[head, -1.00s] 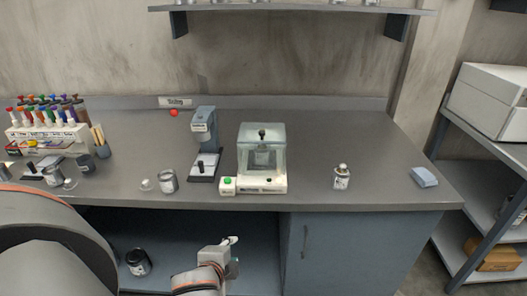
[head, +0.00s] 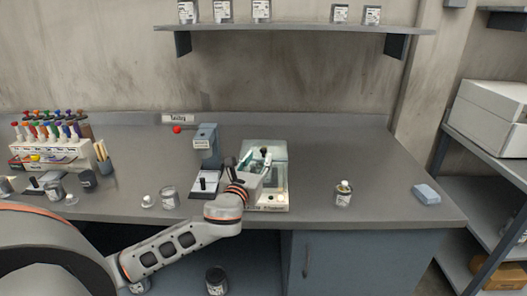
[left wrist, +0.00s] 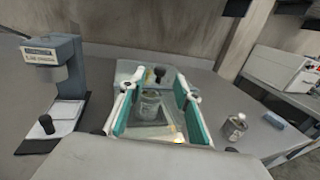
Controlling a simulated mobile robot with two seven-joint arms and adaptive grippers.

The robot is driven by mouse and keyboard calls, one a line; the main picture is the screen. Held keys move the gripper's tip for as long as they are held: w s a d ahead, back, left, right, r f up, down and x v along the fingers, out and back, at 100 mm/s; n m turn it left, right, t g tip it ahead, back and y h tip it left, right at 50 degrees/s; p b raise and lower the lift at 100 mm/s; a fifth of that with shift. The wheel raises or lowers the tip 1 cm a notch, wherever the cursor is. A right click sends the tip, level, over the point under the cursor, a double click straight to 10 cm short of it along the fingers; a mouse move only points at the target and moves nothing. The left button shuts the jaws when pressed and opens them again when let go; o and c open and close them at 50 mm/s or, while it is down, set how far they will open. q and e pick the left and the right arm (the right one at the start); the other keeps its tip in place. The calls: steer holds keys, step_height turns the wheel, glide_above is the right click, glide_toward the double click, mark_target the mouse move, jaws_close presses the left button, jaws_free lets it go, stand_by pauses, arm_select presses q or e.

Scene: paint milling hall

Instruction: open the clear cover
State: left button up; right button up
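The clear cover (head: 277,150) is a see-through box with a black knob on top, on a pale base (head: 272,207) on the bench. In the left wrist view the cover (left wrist: 128,70) carries its knob (left wrist: 159,72), and a can (left wrist: 150,104) shows inside. My left gripper (head: 267,163) is at the cover in the head view, hiding part of it. In the left wrist view the left gripper (left wrist: 158,84) is open, its teal-padded fingers apart with the knob between them in the picture. I cannot tell whether it touches the cover. My right gripper is not in view.
A grey stand device (head: 206,150) is close on the left. A can (head: 169,197) stands at the left. A shelf (head: 290,27) with containers hangs above. Bench between cover and bottle is clear.

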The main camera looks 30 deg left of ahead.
mark_target(262, 152)
arm_select(q)
steer(key=x, duration=0.6)
steer(key=shift+w+f, duration=0.1)
jaws_close()
